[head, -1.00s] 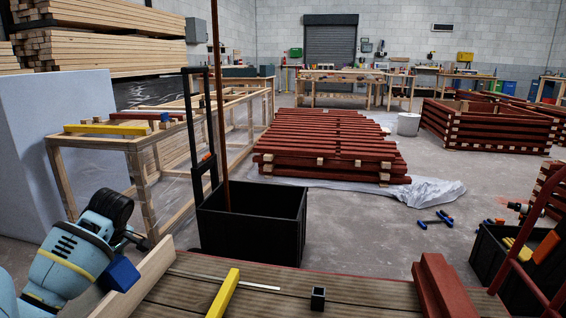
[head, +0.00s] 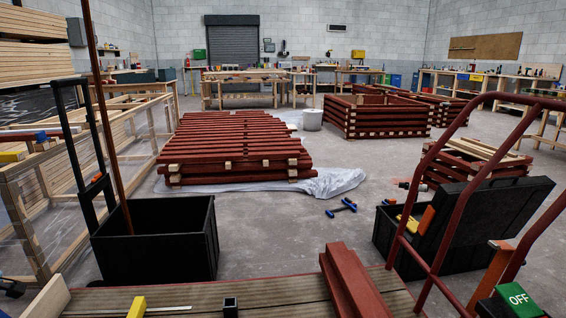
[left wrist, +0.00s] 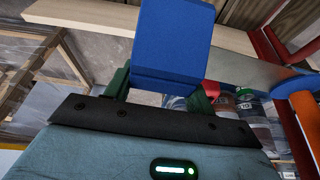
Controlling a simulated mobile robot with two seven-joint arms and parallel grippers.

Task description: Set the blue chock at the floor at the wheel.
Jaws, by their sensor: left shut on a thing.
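The blue chock (left wrist: 172,42) shows in the left wrist view as a block with a broad smooth face. My left gripper (left wrist: 160,92) is shut on it, with a green finger at each side of its lower end. In the head view only a dark piece at the lower left edge shows near where my left arm was; the chock is not clearly visible there. My right gripper is in neither view. No wheel can be made out; a red tubular handle frame (head: 452,185) stands at the right, its lower part cut off by the picture edge.
A plank deck (head: 265,292) with red battens (head: 350,285) and a yellow bar (head: 137,306) is in front. A black bin (head: 158,245) stands left, an open black toolbox (head: 500,215) right.

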